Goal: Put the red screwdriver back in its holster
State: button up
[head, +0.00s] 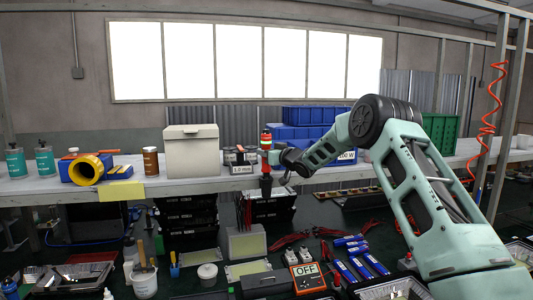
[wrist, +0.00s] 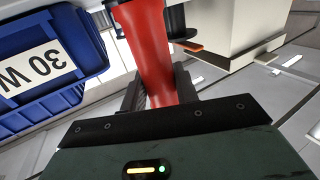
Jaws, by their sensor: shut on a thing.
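The red screwdriver shows in the wrist view as a thick red handle (wrist: 152,45) between the two dark fingers of my gripper (wrist: 158,92). The gripper is shut on it. In the head view my gripper (head: 272,158) is at the front edge of the shelf, with the red handle (head: 266,142) upright at it. The screwdriver's shaft and tip cannot be made out. A dark upright shape (head: 266,185) is just below the gripper at the shelf front; I cannot tell whether it is the holster.
A beige box (head: 193,150) stands on the shelf (head: 130,187) to the left. Black bins (head: 188,222) and an orange meter (head: 307,277) are below, on the crowded bench.

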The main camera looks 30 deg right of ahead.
jog(key=shift+f+b, duration=0.9)
jog(key=shift+f, duration=0.3)
jog(key=o, duration=1.1)
jog(key=shift+o, duration=0.2)
jog(key=shift+f, duration=0.1)
jog(key=s+d+b, duration=0.2)
jog(key=s+b, duration=0.5)
jog(key=s, duration=1)
jog(key=shift+d+b, duration=0.35)
jog(key=shift+d, duration=0.05)
jog(key=shift+s, duration=0.1)
